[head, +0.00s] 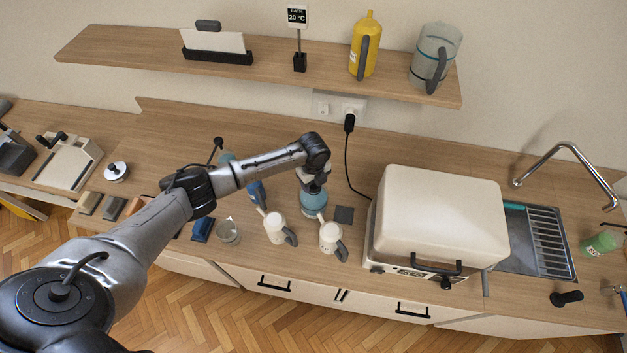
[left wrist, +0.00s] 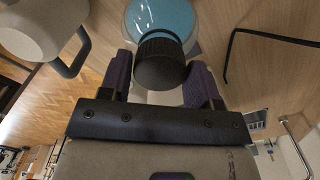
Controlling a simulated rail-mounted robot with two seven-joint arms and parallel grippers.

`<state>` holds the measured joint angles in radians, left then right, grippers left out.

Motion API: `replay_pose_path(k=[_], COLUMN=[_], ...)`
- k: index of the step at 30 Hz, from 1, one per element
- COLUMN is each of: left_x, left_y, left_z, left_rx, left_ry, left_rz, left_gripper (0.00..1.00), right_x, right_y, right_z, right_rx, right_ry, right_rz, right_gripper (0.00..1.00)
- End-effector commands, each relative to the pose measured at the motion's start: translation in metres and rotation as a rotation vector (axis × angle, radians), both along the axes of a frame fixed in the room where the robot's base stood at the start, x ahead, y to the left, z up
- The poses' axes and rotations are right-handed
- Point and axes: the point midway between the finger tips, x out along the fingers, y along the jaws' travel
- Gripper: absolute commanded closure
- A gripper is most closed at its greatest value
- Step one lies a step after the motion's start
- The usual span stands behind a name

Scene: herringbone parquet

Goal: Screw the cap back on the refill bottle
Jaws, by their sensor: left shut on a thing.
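The refill bottle (head: 314,203) is blue and stands upright on the wooden counter, behind two white mugs. In the left wrist view its blue body (left wrist: 162,16) shows just beyond the black ribbed cap (left wrist: 160,64). My left gripper (head: 316,182) is over the bottle's top, pointing down. In the left wrist view the gripper (left wrist: 160,82) has its purple-padded fingers on either side of the cap and is shut on it. The cap is in line with the bottle's top; I cannot tell whether it is seated on the thread. My right gripper is out of view.
White mugs (head: 275,228) (head: 331,239) and a clear glass (head: 228,232) stand in front of the bottle. A large cream lidded appliance (head: 440,215) stands further right. A shelf (head: 280,60) hangs behind.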

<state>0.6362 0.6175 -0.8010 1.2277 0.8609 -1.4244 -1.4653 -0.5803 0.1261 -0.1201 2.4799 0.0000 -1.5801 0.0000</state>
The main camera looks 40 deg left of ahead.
Motion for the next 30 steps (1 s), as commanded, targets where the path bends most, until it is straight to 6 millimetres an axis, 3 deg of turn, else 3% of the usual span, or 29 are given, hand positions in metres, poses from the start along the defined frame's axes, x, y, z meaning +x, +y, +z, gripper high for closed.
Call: replay_pose_path(k=[27,28,30], left_x=[0.0000,0.0000,0.0000], left_y=[-0.0001,0.0000,0.0000], left_z=[-0.0063,-0.0058,-0.0057], left_rx=[0.000,0.000,0.000], left_ry=[0.000,0.000,0.000], left_rz=[0.000,0.000,0.000], left_gripper=[0.71,0.46,0.53], right_x=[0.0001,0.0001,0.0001], right_y=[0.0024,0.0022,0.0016], right_z=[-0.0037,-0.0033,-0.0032], right_rx=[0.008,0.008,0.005], right_ry=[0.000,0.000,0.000], right_rz=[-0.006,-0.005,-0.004], right_gripper=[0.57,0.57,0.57])
